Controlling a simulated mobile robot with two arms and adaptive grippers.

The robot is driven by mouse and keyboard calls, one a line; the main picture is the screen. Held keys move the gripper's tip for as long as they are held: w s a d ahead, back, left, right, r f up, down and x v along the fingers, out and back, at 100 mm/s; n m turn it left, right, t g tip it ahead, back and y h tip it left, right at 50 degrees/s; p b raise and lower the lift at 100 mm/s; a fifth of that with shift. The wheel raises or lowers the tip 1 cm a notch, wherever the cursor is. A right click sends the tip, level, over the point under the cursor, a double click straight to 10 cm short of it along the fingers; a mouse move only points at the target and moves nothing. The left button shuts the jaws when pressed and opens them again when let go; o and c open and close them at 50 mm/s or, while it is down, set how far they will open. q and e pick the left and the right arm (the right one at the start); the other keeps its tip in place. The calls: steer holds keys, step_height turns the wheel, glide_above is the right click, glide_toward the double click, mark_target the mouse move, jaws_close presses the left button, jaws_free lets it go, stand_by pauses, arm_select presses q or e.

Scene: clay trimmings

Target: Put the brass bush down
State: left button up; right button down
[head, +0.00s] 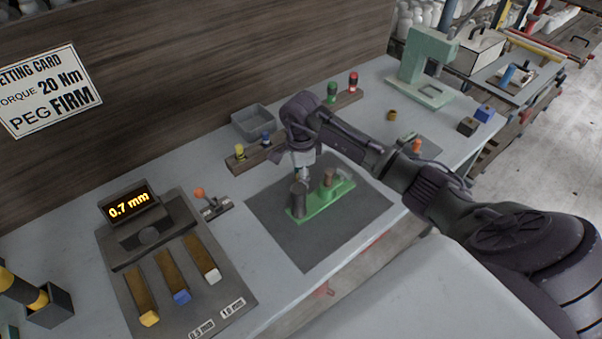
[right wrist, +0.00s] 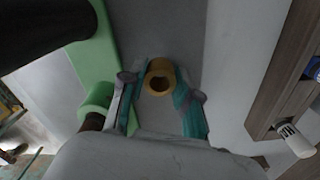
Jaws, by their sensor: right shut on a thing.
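My right gripper (head: 303,174) is over the far side of the green fixture (head: 320,205) on the dark mat (head: 275,228). In the right wrist view its fingers (right wrist: 160,88) are shut on the brass bush (right wrist: 160,66), a short hollow cylinder whose bore faces the camera. In the head view I cannot make the held bush out. The green fixture carries a dark grey cylinder (head: 298,202) and a brown post (head: 328,177). It also shows at the left of the wrist view (right wrist: 100,50). How high the bush is above the surface I cannot tell. My left gripper is not in view.
A wooden rack (head: 246,158) with yellow and blue pegs and a grey bin (head: 253,122) stand behind the mat. A small brass-coloured cylinder (head: 392,115) stands farther right, near a green press (head: 420,72). A gauge panel (head: 148,215) is at left. The mat's front is clear.

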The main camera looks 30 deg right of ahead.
steer(key=shift+f, duration=0.15)
steer(key=shift+f, duration=0.1)
steer(key=c, duration=1.3)
jaws_free()
steer(key=o, duration=0.5)
steer(key=shift+r, duration=0.55)
step_height(320, 180, up, 11)
steer(key=b, duration=0.3)
steer(key=shift+r, duration=0.1)
